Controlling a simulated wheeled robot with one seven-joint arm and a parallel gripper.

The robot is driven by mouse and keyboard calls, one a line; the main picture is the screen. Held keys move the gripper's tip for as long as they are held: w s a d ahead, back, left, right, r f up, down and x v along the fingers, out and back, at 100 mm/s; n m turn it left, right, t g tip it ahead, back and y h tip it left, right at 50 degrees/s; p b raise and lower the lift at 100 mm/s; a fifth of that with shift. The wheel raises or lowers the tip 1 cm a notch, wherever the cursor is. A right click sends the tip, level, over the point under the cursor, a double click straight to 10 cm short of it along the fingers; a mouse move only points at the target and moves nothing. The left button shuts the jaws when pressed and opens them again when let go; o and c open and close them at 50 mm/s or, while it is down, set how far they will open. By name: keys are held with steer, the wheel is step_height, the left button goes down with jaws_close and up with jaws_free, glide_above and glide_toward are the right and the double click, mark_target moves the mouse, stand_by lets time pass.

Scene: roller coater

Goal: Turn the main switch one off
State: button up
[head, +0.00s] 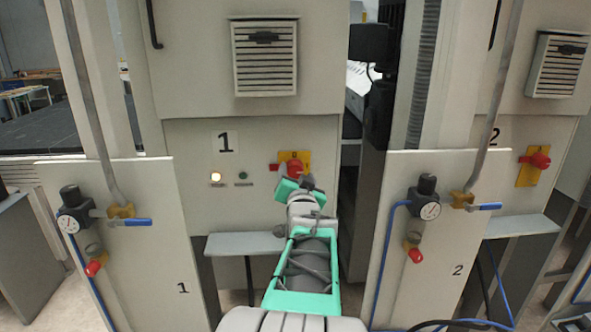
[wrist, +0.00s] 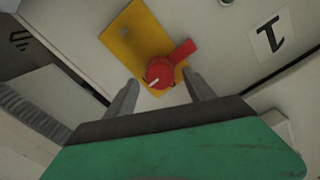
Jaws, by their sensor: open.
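Main switch one is a red rotary knob on a yellow plate on the cabinet marked 1. In the head view the red knob (head: 294,165) shows just above my gripper (head: 301,183), which partly covers the plate. In the wrist view the red knob (wrist: 160,73) has a handle pointing to the upper right and a white mark on its face. The yellow plate (wrist: 133,38) lies behind it. My gripper (wrist: 160,78) is open, with one finger on each side of the knob. I cannot tell whether either finger touches it.
On cabinet 1, a lit lamp (head: 215,177) and a green button (head: 242,175) sit left of the switch. A grey shelf (head: 244,243) juts out below. A similar red switch (head: 540,160) is on cabinet 2. Panels with gauges and valves stand at both sides.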

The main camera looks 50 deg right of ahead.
steer(key=shift+x, duration=1.4)
steer(key=shift+c, duration=0.5)
jaws_close()
steer(key=shift+a, duration=0.1)
